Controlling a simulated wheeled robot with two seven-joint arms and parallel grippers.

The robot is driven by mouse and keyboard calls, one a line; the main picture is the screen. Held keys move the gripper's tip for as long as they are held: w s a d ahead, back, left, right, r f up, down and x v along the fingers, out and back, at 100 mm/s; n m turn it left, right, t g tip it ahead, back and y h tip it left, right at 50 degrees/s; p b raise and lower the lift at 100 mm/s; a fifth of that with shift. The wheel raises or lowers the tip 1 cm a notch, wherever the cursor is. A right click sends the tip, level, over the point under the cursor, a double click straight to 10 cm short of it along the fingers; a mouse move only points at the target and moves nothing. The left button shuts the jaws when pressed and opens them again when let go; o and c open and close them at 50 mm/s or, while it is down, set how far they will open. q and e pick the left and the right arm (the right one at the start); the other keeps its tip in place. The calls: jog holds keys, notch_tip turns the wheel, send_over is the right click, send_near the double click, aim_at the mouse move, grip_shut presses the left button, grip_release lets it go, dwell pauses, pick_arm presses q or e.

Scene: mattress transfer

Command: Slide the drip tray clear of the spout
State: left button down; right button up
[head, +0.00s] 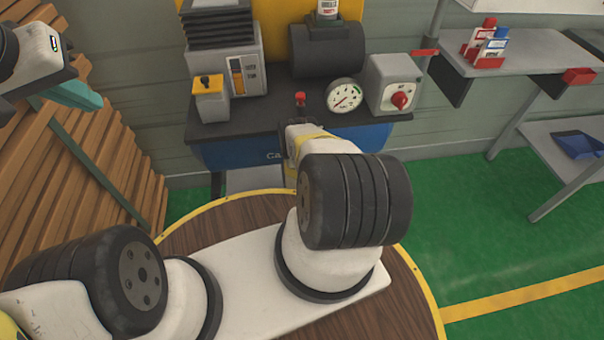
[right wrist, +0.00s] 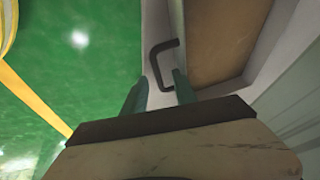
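In the right wrist view a shallow tray with a pale rim (right wrist: 243,80) and a brown inside, which looks like the drip tray, lies at the upper right. A black bent handle (right wrist: 154,62) stands on its near side. My right gripper (right wrist: 158,95) has its two teal fingers apart, with the lower end of the handle between or just beyond them; I cannot tell whether they touch. In the head view a pale flat surface (head: 255,179) under the blue tank may be the same tray, mostly hidden by my right arm. My left gripper (head: 78,96) is at the upper left, away from it. I cannot make out the spout.
A compressor with a blue tank (head: 235,152), a gauge (head: 345,95) and a red-knobbed box (head: 393,84) stands against the wall. Wooden slats (head: 75,190) are at left, grey shelves (head: 540,70) at right. The green floor (head: 480,220) between is clear.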

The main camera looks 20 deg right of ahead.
jog(key=shift+d+f, duration=0.1)
jog(key=shift+f, duration=0.2)
grip_shut()
dwell(1.4)
